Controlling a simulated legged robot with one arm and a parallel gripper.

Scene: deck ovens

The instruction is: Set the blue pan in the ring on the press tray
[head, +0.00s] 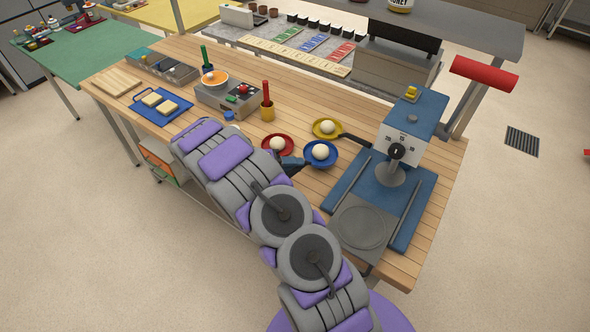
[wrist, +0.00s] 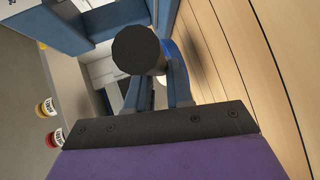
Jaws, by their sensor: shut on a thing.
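The blue pan (head: 320,153) holds a pale dough ball and sits over the wooden table, left of the press. My gripper (head: 292,165) is at its left side, shut on its handle. In the wrist view the dark round handle end (wrist: 136,50) stands up between the blue fingers of my gripper (wrist: 157,92), with a sliver of blue pan behind. Whether the pan touches the table is hard to tell. The grey press tray (head: 346,244) lies in front of the blue press (head: 412,120). Its round ring (head: 362,227) looks empty.
A red pan (head: 277,145) and a yellow pan (head: 327,128), each with a dough ball, stand close to the blue pan. Blue rails (head: 407,222) flank the press tray. A yellow cup (head: 267,110) with a red-handled tool stands behind the red pan.

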